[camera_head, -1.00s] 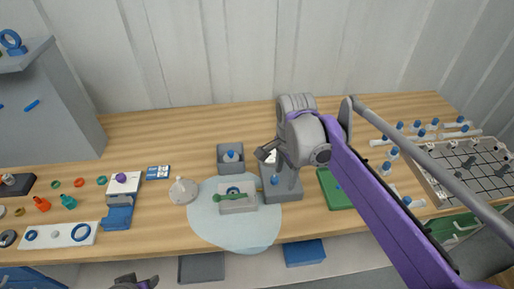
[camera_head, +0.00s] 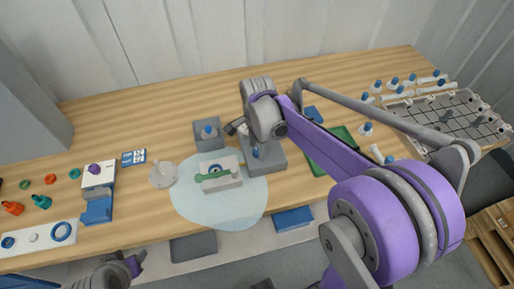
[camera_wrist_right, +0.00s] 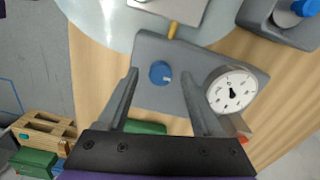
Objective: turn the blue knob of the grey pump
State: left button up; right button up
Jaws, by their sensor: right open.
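The grey pump (camera_head: 268,160) stands on the bench near its front edge, right of the pale blue mat. Its blue knob (camera_head: 256,153) is small in the head view and partly shaded by my arm. In the right wrist view the knob (camera_wrist_right: 160,72) faces the camera, with a white round gauge (camera_wrist_right: 232,90) to its right. My right gripper (camera_wrist_right: 160,76) is open, its two fingers on either side of the knob in the picture; I see no contact, and the gap in depth is unclear. My left gripper (camera_head: 133,263) is low at the front, its jaws unclear.
A green tray (camera_head: 345,134) is right of the pump, partly behind my right arm. A blue bin (camera_head: 293,219) is below the front edge.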

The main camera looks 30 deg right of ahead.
jog(key=shift+f, duration=0.3)
grip_shut()
